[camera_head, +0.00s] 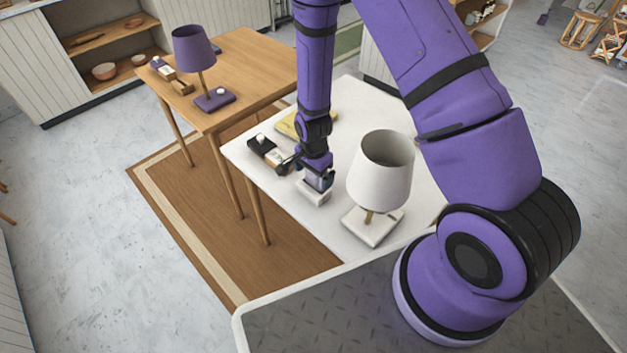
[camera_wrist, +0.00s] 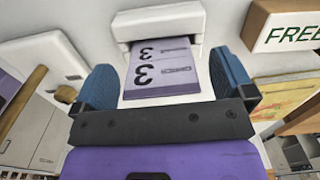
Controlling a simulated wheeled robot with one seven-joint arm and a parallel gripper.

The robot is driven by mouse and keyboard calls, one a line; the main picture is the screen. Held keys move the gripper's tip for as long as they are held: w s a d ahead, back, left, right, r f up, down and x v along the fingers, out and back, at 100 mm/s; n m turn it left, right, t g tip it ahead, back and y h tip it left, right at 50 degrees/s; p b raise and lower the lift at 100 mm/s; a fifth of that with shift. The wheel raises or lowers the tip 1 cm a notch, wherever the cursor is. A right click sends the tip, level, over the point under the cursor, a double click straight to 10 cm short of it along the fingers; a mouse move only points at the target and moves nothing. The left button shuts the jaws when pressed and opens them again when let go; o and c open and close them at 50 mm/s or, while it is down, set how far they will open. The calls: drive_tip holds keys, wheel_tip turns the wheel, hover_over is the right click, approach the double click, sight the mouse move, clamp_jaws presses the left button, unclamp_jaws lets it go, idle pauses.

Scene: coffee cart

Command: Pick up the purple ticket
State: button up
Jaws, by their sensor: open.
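The purple ticket (camera_wrist: 163,72) sticks out of a white holder (camera_wrist: 158,22) in the wrist view, with a large dark numeral and a smaller mark printed on it. My gripper (camera_wrist: 165,84) is open, with one blue fingertip on each side of the ticket and apart from it. In the head view, my gripper (camera_head: 314,180) is low over the white table, at the small white holder (camera_head: 312,194). The ticket is mostly or wholly hidden there by the gripper.
A white lamp (camera_head: 382,170) stands close right of my gripper on the white table (camera_head: 345,110). A wooden block reading "FREE" (camera_wrist: 288,27), a yellow item (camera_head: 290,126) and a black box (camera_head: 260,144) are nearby. A wooden table (camera_head: 250,65) with a purple lamp (camera_head: 193,48) stands behind.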

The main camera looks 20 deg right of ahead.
drive_tip(key=shift+f, duration=0.4)
drive_tip(key=c, duration=1)
drive_tip(key=shift+r, duration=0.1)
